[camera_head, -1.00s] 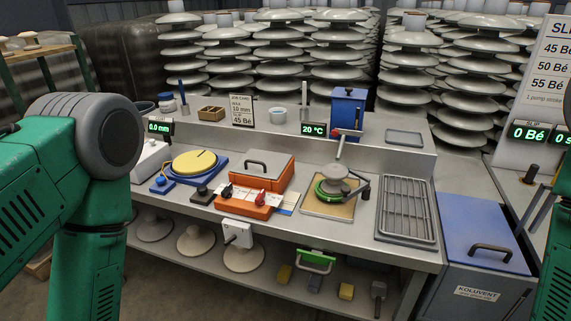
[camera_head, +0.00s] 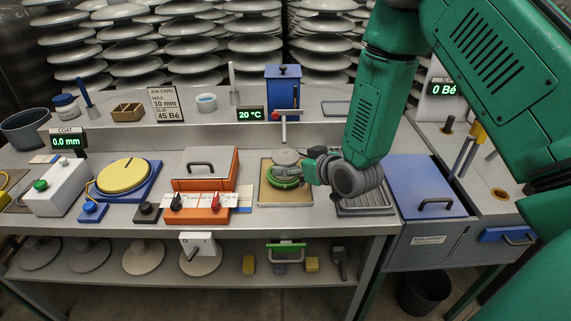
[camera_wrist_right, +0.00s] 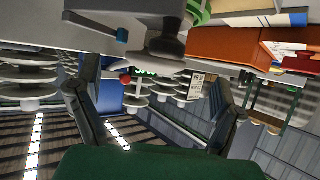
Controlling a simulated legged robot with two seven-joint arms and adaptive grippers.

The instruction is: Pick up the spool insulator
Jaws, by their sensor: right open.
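The grey spool insulator (camera_head: 286,157) sits upright on a green ring (camera_head: 287,183) over a tan board (camera_head: 270,197) on the bench. My right gripper (camera_head: 312,165) reaches in from the right, low and level beside the insulator. It is open; whether it touches the insulator cannot be told. The right wrist view, which looks upside down, shows its two fingers spread (camera_wrist_right: 157,75) with a grey rounded form, likely the insulator (camera_wrist_right: 166,40), ahead near the top. My left gripper is out of view.
The orange box (camera_head: 205,185) is at left, and a grey rack (camera_head: 365,204) lies under my right wrist. A blue-lidded bin (camera_head: 425,185) is at right.

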